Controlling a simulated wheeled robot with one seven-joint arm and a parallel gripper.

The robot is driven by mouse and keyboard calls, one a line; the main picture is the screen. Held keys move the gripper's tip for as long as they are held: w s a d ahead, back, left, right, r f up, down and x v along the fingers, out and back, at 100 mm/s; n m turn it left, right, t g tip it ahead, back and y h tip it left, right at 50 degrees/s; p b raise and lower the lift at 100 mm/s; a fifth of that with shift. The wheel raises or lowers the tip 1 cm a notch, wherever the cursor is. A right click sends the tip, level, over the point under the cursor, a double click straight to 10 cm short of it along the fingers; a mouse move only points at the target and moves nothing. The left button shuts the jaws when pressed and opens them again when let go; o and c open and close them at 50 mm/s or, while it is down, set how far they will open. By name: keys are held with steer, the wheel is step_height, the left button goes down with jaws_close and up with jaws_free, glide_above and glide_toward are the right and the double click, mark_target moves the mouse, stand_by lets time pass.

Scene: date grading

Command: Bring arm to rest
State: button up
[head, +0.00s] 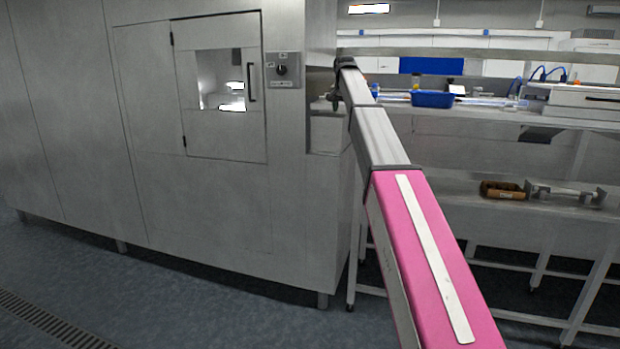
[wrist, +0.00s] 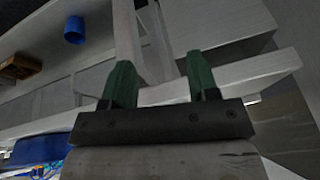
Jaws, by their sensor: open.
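My arm stretches out in the head view from the bottom right toward the shelving, with its pink link nearest. My gripper (wrist: 163,85) shows in the wrist view with two green fingers set apart. Nothing is between the fingers.
A large metal cabinet (head: 200,220) with a windowed door fills the left. Steel shelving on the right carries a blue tray (head: 433,99) and a brown box (head: 502,190). A blue cup (wrist: 74,30) shows in the wrist view. Floor at lower left is clear.

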steer(key=s+d+f+n+g, duration=0.1)
steer(key=s+f, duration=0.5)
steer(key=f, duration=0.6)
steer(key=s+d+f+n, duration=0.1)
steer(key=s+f, duration=0.5)
steer(key=f, duration=0.6)
steer(key=s+d+f+g, duration=0.1)
steer(key=s+f, duration=0.4)
steer(key=f, duration=0.7)
steer(key=s+d+f+n+g, duration=0.1)
steer(key=s+f, duration=1)
steer(key=s, duration=0.3)
steer(key=s+d+f+n+g, duration=0.1)
steer(key=s+f+n, duration=0.1)
steer(key=s+f, duration=0.9)
steer(key=s, duration=0.4)
steer(key=shift+s+d, duration=0.25)
steer(key=shift+d, duration=0.05)
